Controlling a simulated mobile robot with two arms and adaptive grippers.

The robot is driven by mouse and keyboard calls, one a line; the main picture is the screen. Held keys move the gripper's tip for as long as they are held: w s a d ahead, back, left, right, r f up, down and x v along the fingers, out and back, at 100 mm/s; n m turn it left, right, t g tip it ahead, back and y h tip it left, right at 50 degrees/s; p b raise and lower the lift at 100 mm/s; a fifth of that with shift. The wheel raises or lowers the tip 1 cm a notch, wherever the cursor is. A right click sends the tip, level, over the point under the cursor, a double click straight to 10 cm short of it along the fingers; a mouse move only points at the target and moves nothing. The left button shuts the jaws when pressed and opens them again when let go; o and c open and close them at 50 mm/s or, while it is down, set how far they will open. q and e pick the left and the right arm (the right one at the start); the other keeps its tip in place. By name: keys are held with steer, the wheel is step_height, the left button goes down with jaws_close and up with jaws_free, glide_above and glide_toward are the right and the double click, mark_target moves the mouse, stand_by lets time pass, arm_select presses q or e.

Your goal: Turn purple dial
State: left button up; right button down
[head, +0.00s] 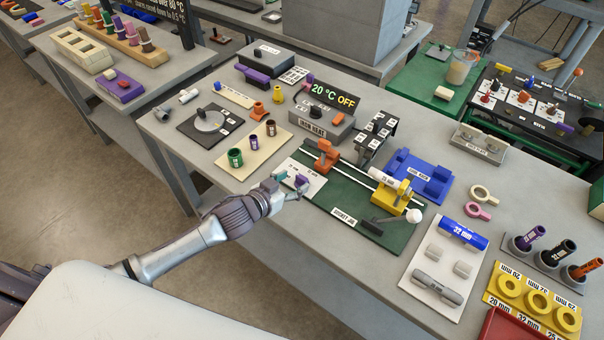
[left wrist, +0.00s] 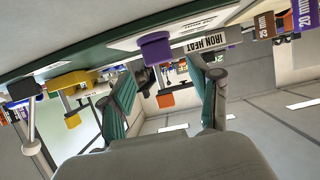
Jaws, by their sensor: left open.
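A small purple dial (head: 301,180) stands on a white plate (head: 311,192) at the left end of the green jig board. In the left wrist view, which looks upside down, the purple dial (left wrist: 155,49) shows as a dark purple block on the pale plate. My left gripper (head: 292,184) is at the dial, over the near edge of the plate. Its teal fingers (left wrist: 164,88) are apart with nothing between them, and the dial appears beyond their gap. I cannot tell whether a finger touches the dial. My right gripper is not in view.
The green jig board (head: 345,212) with an orange clamp (head: 326,155) and a yellow clamp (head: 391,196) lies just right of the gripper. The iron heat box (head: 322,124) stands behind. A beige board (head: 243,158) with green, purple and brown fittings is to the left.

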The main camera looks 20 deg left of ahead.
mark_target(301, 177)
arm_select(q)
steer(key=shift+x, duration=2.45)
steer(key=c, duration=1.2)
